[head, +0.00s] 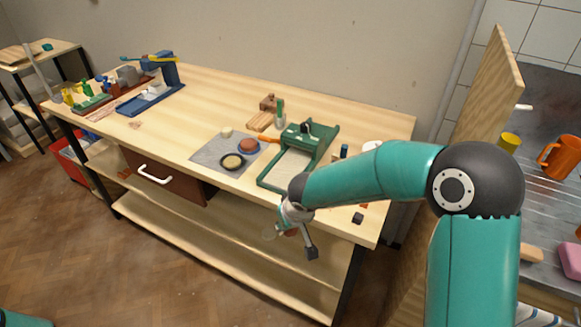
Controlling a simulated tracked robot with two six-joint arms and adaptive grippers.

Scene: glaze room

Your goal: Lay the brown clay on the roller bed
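The brown clay (249,145) is a reddish-brown round lump on the grey mat (208,154) in the middle of the wooden table; a bluish rim shows under it. The roller bed (265,180) is a green frame with a pale flat bed, just right of the mat. Its bed looks empty where it shows; my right arm covers its near right corner. My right gripper (291,243) hangs at the table's front edge, in front of the roller bed. Its fingers look spread, with no clay between them. My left gripper is out of view.
On the mat are a dark round dish (232,161) with cream content and a small cream lump (226,132). A blue stand (160,85) and tools are at the far left. The table between is clear.

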